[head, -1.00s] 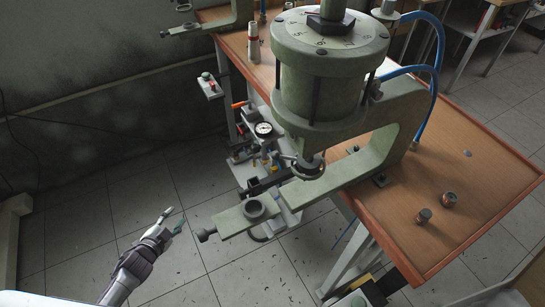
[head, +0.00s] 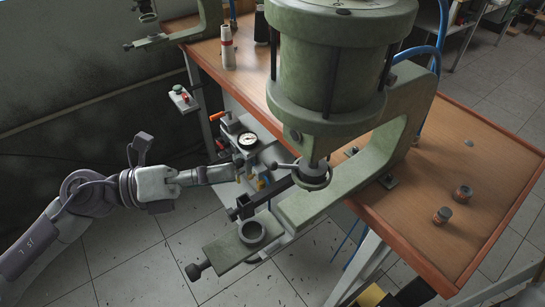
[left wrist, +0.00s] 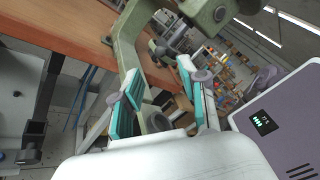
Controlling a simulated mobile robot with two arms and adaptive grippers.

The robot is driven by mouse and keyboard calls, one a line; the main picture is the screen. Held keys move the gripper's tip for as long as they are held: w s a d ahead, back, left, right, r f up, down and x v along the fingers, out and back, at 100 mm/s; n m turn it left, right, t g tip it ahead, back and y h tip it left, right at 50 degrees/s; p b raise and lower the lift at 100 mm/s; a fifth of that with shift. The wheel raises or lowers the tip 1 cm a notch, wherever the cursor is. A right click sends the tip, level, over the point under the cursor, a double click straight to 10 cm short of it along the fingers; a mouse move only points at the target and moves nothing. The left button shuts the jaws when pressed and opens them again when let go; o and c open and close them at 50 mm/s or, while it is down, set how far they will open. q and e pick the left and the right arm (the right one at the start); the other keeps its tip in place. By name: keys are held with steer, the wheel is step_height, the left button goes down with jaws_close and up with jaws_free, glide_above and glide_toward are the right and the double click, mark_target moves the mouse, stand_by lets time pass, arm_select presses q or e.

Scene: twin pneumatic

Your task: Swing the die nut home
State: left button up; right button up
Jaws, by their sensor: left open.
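A green pneumatic press (head: 330,60) stands on the bench. A ring-shaped nut with a short ball-ended lever (head: 313,176), seemingly the die nut, hangs under its cylinder. My left gripper (head: 236,172) points right, left of the nut and near the gauge, apparently apart from the lever. In the left wrist view its teal-padded fingers (left wrist: 158,72) are open with nothing held; part of the green press shows beyond them. My right gripper is not in view.
A round gauge (head: 248,140) and valve fittings sit behind my left gripper. A button box (head: 183,98) stands at left. A second press (head: 180,35) is behind.

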mark_target(273, 162)
arm_select(q)
steer(key=p+x, duration=0.3)
steer(key=x, duration=0.6)
steer(key=shift+c, duration=0.8)
jaws_close()
